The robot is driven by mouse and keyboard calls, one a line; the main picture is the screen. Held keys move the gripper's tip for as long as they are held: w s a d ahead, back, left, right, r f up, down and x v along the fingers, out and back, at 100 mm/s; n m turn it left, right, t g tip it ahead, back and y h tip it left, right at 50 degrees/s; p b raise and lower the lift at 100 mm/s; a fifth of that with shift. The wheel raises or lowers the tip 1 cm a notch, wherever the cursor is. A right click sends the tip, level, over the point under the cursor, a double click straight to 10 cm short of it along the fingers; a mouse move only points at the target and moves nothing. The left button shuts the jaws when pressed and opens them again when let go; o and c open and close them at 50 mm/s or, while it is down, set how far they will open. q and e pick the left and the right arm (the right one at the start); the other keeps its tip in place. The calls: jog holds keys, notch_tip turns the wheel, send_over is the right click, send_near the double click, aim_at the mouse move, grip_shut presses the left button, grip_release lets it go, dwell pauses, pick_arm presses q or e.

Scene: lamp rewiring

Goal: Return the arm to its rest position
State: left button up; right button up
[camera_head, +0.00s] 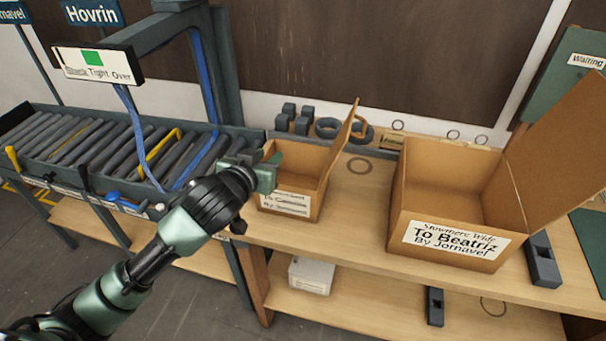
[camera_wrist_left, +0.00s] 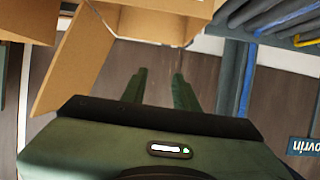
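My left arm (camera_head: 165,250) reaches in from the lower left of the head view, bent upward. Its gripper (camera_head: 268,172) is at the left edge of the small open cardboard box (camera_head: 290,203); I cannot tell whether it touches the box. In the left wrist view the two green fingers (camera_wrist_left: 159,88) stand apart with nothing between them. Cardboard (camera_wrist_left: 82,55) shows beside and beyond them. My right gripper is in neither view.
A larger open box (camera_head: 455,242) labelled "To Beatriz" stands on the wooden bench (camera_head: 352,225). A roller conveyor (camera_head: 110,150) lies left, under a dark frame (camera_head: 150,28) with a sign. A white box (camera_head: 311,275) sits on the lower shelf. Open floor lies at lower left.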

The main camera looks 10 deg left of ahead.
pick_arm(q)
jog(key=s+f+m+g, duration=0.1)
jog(key=s+f+g, duration=0.2)
jog(key=s+f, duration=0.6)
jog(key=s+f+g, duration=0.4)
jog(key=s+f, duration=0.1)
jog(key=s, duration=0.7)
jog(key=s+f+m+g, duration=0.1)
jog(key=s+f+g, duration=0.2)
jog(key=s+f, duration=0.6)
jog(key=s+f+g, duration=0.1)
jog(key=s+f, duration=0.2)
jog(key=f, duration=2.1)
jog(key=s+a+f+g, duration=0.1)
jog(key=s+a+f, duration=0.1)
jog(key=s+f, duration=1.4)
jog(key=shift+s+a+f, duration=0.15)
jog(key=shift+s+f, duration=0.15)
jog(key=shift+s, duration=0.2)
